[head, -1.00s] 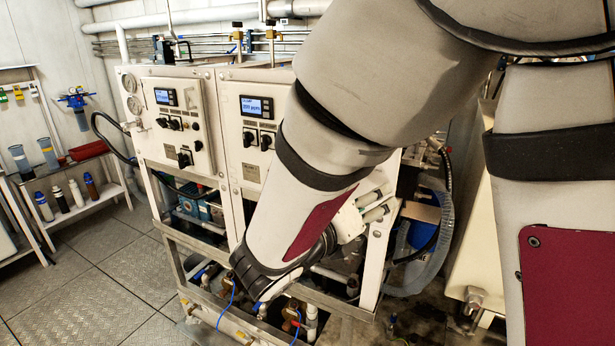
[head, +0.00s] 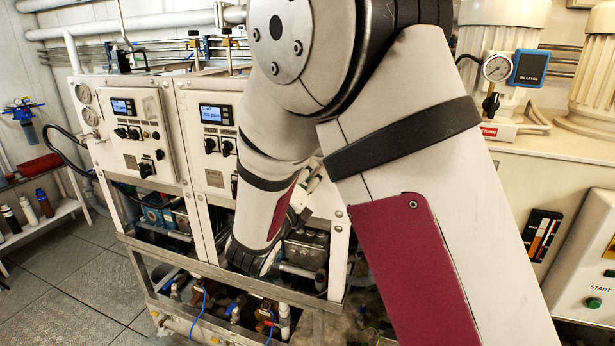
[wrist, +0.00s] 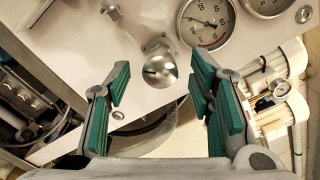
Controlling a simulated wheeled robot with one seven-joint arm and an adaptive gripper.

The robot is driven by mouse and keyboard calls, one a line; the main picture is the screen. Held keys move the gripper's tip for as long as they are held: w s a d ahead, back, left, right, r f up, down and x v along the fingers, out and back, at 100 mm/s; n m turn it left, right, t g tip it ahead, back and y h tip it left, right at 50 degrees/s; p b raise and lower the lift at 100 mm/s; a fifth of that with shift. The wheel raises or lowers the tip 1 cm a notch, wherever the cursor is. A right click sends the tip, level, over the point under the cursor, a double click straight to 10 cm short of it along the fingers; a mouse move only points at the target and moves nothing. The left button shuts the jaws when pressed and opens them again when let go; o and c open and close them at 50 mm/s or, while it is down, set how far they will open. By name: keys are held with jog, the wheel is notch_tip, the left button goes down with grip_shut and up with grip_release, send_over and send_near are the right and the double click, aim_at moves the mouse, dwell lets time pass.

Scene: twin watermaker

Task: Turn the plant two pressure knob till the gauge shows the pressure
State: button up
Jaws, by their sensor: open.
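In the wrist view a round silver knob (wrist: 159,68) stands out from a pale panel (wrist: 85,60). My gripper (wrist: 160,86), with green pads, is open. The knob appears centred between the fingertips, slightly beyond them, with clear gaps on both sides; the depth between them is hard to tell. A round pressure gauge (wrist: 207,22) with a white face and dark needle sits above right of the knob. Its needle points to the upper left; the numbers are too small to read surely. In the head view my arm hides the gripper, and this knob cannot be made out.
A second gauge (wrist: 268,5) is cut off at the top of the wrist view. A small metal fitting (wrist: 111,8) sits upper left of the knob. White cylinders (wrist: 278,110) stand at the right. The head view shows the white control cabinet (head: 195,90) and a metal frame (head: 190,275).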

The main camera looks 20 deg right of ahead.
jog(key=shift+x, duration=1.35)
jog(key=shift+c, duration=0.4)
grip_shut()
